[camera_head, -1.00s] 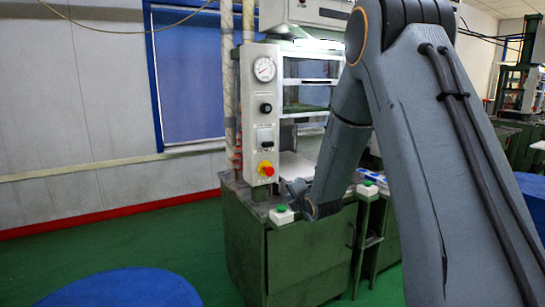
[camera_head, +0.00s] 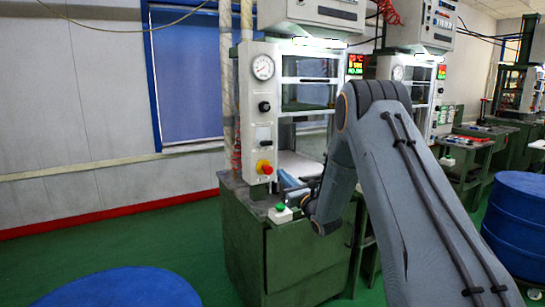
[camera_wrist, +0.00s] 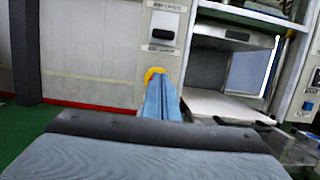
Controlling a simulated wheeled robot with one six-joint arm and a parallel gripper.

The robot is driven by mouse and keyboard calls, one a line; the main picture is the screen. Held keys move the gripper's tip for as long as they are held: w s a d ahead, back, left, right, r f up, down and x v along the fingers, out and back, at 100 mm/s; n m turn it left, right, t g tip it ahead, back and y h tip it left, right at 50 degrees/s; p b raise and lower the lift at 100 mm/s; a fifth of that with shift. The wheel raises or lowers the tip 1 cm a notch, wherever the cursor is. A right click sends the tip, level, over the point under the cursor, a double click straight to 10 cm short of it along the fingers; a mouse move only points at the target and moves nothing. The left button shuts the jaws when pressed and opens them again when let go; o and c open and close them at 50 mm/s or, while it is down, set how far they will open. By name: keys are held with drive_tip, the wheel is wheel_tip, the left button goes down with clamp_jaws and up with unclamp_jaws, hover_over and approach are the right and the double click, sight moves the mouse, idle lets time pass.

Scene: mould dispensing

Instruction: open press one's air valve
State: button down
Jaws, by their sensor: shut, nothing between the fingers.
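Press one (camera_head: 252,120) is the nearest press. Its pale front panel carries a round gauge, a black knob (camera_head: 265,106), a pale switch box (camera_head: 264,135) and a red button (camera_head: 265,168) on a yellow base. I cannot tell for certain which of these is the air valve. My gripper (camera_head: 284,178) is just right of the panel's lower end, near red-button height. In the wrist view, the shut, empty blue fingers (camera_wrist: 157,82) point toward the panel and partly cover the yellow base (camera_wrist: 152,72). A black switch (camera_wrist: 163,37) shows above their tips. Contact cannot be told.
A green push-button box (camera_head: 280,213) sits on the green cabinet (camera_head: 300,255) below my gripper. The press's open bay (camera_wrist: 222,103) is to the right of the panel. Another press (camera_head: 420,100) stands farther right. Blue drums (camera_head: 125,288) stand at the lower left and right (camera_head: 520,215).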

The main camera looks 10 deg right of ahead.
sight(265, 142)
drive_tip(key=w+a+r+p, duration=0.1)
drive_tip(key=w+r, duration=0.1)
drive_tip(key=w, duration=0.1)
drive_tip(key=w+a+r+p, duration=0.1)
drive_tip(key=w+r, duration=0.1)
drive_tip(key=w, duration=0.1)
drive_tip(key=w+a+r+p, duration=0.1)
drive_tip(key=w+r, duration=0.1)
drive_tip(key=w, duration=0.1)
drive_tip(key=shift+w+r+p, duration=0.1)
drive_tip(key=shift+r+p, duration=0.1)
drive_tip(key=shift+p, duration=0.15)
drive_tip(key=shift+d, duration=0.1)
